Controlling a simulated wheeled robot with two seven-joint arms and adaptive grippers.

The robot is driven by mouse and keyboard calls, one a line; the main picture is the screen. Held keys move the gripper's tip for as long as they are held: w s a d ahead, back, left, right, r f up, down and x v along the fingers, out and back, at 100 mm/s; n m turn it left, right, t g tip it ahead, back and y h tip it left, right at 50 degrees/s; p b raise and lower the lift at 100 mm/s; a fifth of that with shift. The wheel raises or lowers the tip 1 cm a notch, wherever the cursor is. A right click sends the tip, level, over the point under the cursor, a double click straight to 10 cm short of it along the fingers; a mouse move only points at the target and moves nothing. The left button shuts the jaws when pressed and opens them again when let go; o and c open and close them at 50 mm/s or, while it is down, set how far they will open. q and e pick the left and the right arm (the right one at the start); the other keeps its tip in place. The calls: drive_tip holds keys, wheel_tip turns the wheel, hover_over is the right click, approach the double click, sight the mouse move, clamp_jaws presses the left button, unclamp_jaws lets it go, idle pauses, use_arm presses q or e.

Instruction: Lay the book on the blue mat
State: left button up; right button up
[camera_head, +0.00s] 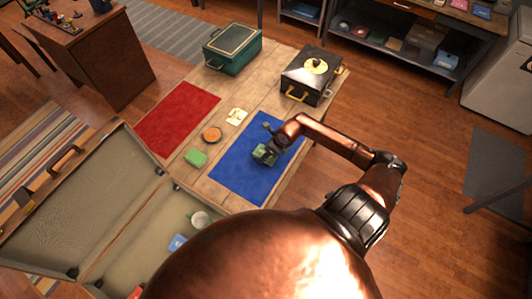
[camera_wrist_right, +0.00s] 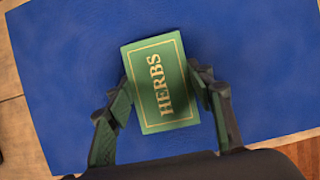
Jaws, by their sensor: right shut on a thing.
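The blue mat (camera_head: 240,177) lies on the wooden table, and it fills most of the right wrist view (camera_wrist_right: 60,70). The green book with "HERBS" in gold letters (camera_wrist_right: 158,85) is between the fingers of my right gripper (camera_wrist_right: 167,100). In the head view my right gripper (camera_head: 266,152) is over the upper middle of the mat and partly hides the book. The gripper is shut on the book's two sides, with the cover facing the wrist camera. I cannot tell whether the book touches the mat. My left gripper is not in view.
A red mat (camera_head: 177,120) lies left of the blue one. Between them are a green block (camera_head: 195,158), an orange round thing (camera_head: 212,134) and a pale card (camera_head: 237,116). A green case (camera_head: 232,50) and a black box (camera_head: 310,78) stand behind. An open suitcase (camera_head: 120,262) is in front.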

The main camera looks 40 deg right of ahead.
drive_tip(key=o, duration=1.2)
drive_tip(key=shift+o, duration=0.2)
drive_tip(key=shift+r, duration=0.15)
drive_tip(key=v, duration=1.2)
drive_tip(key=shift+b, duration=0.35)
